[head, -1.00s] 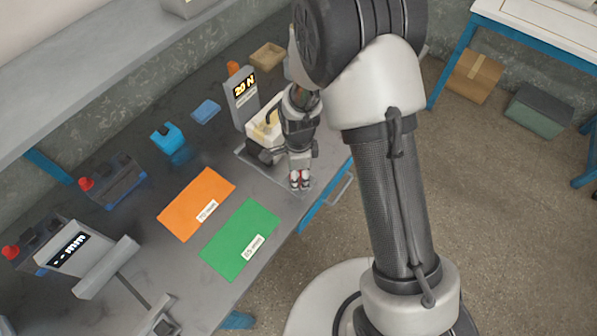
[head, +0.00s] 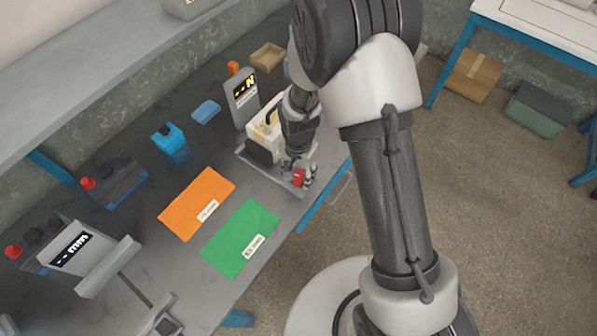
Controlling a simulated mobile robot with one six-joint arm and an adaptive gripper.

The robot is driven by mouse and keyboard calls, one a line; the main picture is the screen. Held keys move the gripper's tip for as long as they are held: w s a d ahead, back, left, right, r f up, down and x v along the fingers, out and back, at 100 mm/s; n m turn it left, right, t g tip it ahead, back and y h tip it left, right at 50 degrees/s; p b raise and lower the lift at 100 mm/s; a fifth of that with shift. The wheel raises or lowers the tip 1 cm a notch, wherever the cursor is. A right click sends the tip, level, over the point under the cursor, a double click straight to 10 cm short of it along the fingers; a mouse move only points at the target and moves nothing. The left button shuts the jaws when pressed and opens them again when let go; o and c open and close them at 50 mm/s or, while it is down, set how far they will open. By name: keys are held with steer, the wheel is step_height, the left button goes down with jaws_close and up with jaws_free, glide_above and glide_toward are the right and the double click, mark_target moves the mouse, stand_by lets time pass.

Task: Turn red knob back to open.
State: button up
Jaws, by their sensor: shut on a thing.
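The red knob (head: 299,178) is at the near end of the clamp fixture (head: 262,160) on the bench. My gripper (head: 304,179) reaches down to it and is shut on it, with the fingers partly covering the knob. A pale cream block (head: 261,131) sits in the fixture beside a dark grey jaw (head: 262,150); whether they touch is not clear. The upright display (head: 241,98) behind the fixture shows dashes and an N. My wrist hides part of the fixture and block.
Orange (head: 196,204) and green (head: 240,240) mats lie left of the fixture. The bench's front edge is close to the gripper.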

steer(key=n, duration=0.4)
steer(key=shift+n, duration=0.3)
steer(key=n, duration=0.3)
steer(key=shift+n, duration=0.4)
steer(key=n, duration=0.4)
steer(key=shift+p, duration=0.3)
steer(key=n, duration=0.4)
steer(key=shift+d, duration=0.1)
steer(key=n, duration=0.4)
steer(key=shift+n, duration=0.3)
steer(key=n, duration=0.3)
steer(key=shift+n, duration=0.3)
steer(key=n, duration=0.4)
steer(key=shift+n, duration=2.1)
